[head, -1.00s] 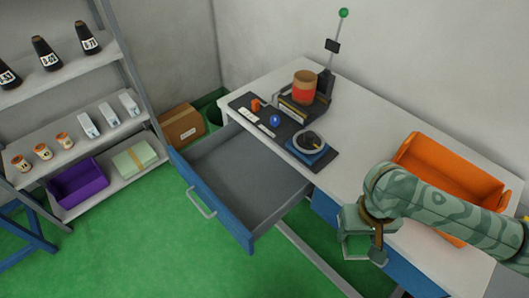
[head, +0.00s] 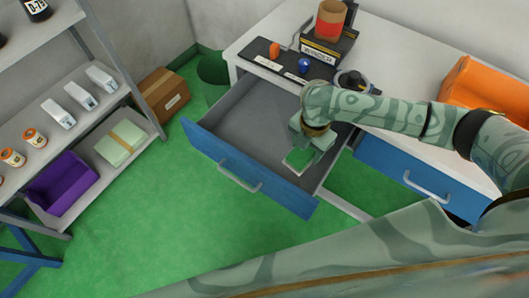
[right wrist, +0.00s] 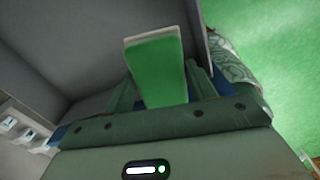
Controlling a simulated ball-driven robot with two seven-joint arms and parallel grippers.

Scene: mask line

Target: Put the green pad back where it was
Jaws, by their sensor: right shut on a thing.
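The green pad (head: 299,158) is a flat block with a pale edge, held by my right gripper (head: 306,152) over the right part of the open drawer (head: 238,115). In the right wrist view the pad (right wrist: 158,72) sticks out from between the two fingers of my right gripper (right wrist: 160,88), which are shut on it. The grey drawer inside shows empty where I can see it; my arm hides its right back part. I cannot tell whether the pad touches the drawer floor. My left gripper is not in view.
The white table (head: 398,50) holds a labelled stand with a red and brown roll (head: 330,20), a blue ball (head: 304,65) and an orange crate (head: 480,85). A shelf with a purple bin (head: 62,182) stands left. A closed blue drawer (head: 420,172) is on the right.

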